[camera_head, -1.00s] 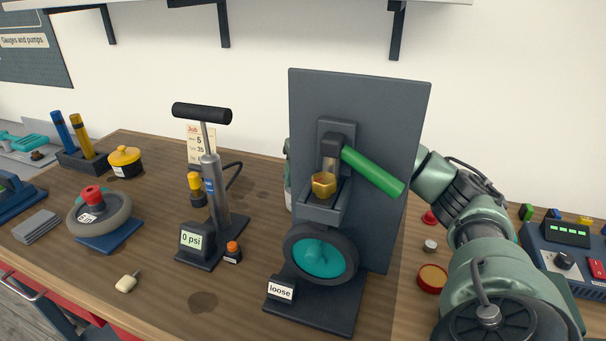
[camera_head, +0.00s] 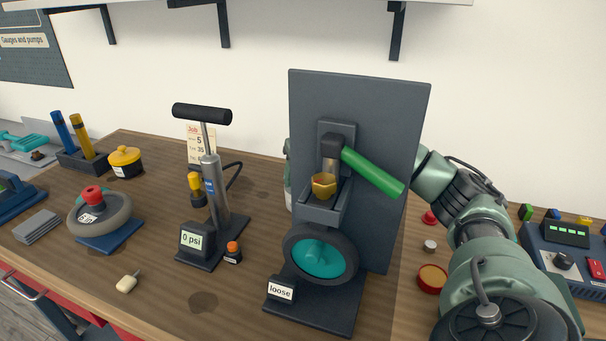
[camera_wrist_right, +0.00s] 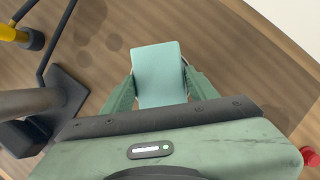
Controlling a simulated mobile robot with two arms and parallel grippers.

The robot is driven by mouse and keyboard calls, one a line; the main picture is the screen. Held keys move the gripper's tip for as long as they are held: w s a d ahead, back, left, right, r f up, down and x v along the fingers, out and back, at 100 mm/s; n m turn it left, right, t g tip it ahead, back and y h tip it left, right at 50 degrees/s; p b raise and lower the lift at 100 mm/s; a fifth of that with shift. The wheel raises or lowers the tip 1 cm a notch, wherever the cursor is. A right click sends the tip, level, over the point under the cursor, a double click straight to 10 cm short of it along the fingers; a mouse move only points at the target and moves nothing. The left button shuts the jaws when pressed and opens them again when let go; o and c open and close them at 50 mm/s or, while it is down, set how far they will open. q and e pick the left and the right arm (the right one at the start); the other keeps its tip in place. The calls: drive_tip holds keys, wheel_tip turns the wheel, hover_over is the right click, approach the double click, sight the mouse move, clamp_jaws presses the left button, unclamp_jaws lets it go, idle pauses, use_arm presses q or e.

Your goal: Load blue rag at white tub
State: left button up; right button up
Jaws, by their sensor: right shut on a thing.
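In the right wrist view, my right gripper (camera_wrist_right: 159,88) is shut on a pale blue-green rectangular thing (camera_wrist_right: 158,65), held between its two green fingers above the wooden bench. I cannot tell for sure whether this is the blue rag. In the head view my right arm reaches behind the upright grey panel (camera_head: 380,120), which hides most of the gripper; a green sliver shows at the panel's left edge. I make out no white tub in either view. My left gripper is not in view.
The grey panel carries a green lever (camera_head: 373,171) and a teal wheel (camera_head: 321,257). A floor pump (camera_head: 214,185) stands to its left. A yellow pot (camera_head: 125,162), a wheel on a blue base (camera_head: 100,217) and grey folded sheets (camera_head: 37,227) lie farther left. A control box (camera_head: 567,248) is at right.

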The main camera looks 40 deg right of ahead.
drive_tip(key=shift+r+p, duration=2.6)
drive_tip(key=shift+r, duration=0.75)
drive_tip(key=shift+f, duration=0.1)
drive_tip(key=shift+d, duration=0.1)
